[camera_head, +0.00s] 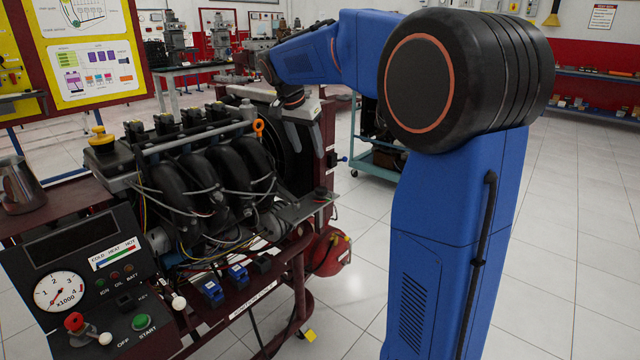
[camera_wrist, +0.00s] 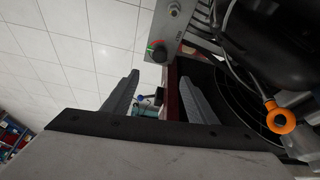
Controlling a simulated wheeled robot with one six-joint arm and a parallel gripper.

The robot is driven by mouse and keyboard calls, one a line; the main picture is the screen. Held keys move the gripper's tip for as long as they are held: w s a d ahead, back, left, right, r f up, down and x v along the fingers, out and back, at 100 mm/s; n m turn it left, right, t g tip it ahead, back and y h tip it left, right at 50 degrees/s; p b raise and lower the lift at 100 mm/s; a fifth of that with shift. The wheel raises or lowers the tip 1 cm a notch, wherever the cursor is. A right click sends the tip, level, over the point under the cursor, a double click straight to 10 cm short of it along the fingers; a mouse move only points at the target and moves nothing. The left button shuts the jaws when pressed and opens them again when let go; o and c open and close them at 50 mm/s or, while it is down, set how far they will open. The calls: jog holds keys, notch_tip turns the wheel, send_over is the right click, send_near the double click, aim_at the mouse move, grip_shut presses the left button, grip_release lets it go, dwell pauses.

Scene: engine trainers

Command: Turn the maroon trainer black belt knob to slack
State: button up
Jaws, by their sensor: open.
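The black belt knob (camera_wrist: 158,52) shows in the wrist view on a grey plate (camera_wrist: 171,24), with small red and green marks beside it. It lies beyond my fingertips, roughly in line with the gap between them, and nothing touches it. The maroon trainer (camera_head: 299,285) stands at the left in the head view, carrying a dark engine (camera_head: 173,185). My gripper (camera_head: 306,152) is open and empty, above the engine's right end. Both fingers of my gripper (camera_wrist: 158,77) show in the wrist view. The pointing direction of the knob is too small to tell.
An orange ring handle (camera_wrist: 281,118) and dark hoses lie close to the right finger in the wrist view. The control panel (camera_head: 85,285) with a dial is at the front left. A teal cart (camera_head: 378,165) stands behind. The floor to the right is clear.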

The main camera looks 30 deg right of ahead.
aim_at(321, 189)
jog(key=x, duration=1.7)
jog(key=shift+c, duration=0.6)
jog(key=c, duration=0.9)
